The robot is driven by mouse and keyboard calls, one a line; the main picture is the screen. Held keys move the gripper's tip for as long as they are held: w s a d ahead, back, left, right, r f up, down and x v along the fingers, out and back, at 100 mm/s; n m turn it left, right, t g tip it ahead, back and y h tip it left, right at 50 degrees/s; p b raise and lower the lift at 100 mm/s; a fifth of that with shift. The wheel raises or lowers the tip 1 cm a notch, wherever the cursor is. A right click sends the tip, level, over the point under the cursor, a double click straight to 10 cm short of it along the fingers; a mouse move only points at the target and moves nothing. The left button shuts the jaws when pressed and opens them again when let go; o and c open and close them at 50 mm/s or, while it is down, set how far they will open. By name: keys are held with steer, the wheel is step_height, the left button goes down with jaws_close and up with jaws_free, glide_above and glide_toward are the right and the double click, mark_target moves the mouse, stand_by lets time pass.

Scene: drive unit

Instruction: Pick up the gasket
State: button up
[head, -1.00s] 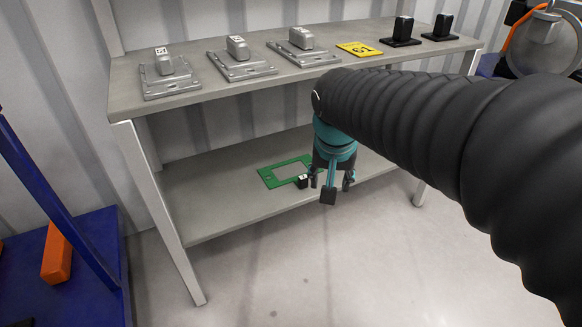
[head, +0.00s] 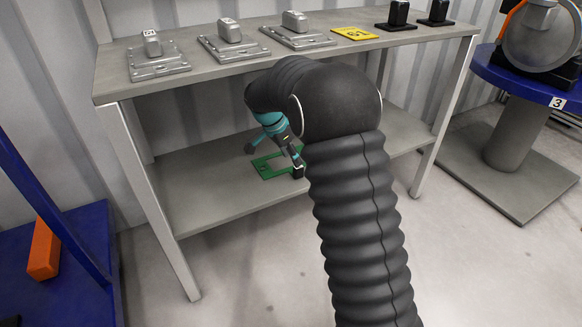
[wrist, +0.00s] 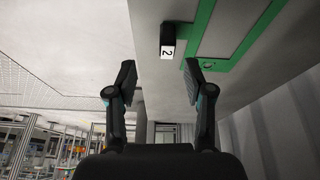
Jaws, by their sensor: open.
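The gasket is a flat green rectangular frame (head: 264,168) lying on the lower shelf in the head view. In the head view my gripper (head: 275,152) is over the lower shelf at the gasket, and my arm hides part of that area.
The upper shelf (head: 225,68) is close above my gripper and bears metal parts (head: 230,40), a yellow plate (head: 355,33) and black parts (head: 398,15). The lower shelf (head: 200,185) is bare on the left. A blue pedestal table (head: 535,85) stands at the right.

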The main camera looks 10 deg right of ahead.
mark_target(299, 168)
steer(key=shift+w+d+f+m, duration=0.2)
steer(key=shift+w+f+m, duration=0.3)
steer(key=shift+w+f, duration=0.1)
steer(key=shift+b+x, duration=0.6)
steer(key=shift+x, duration=2.7)
steer(key=shift+w+r, duration=0.1)
steer(key=shift+r, duration=0.05)
jaws_close()
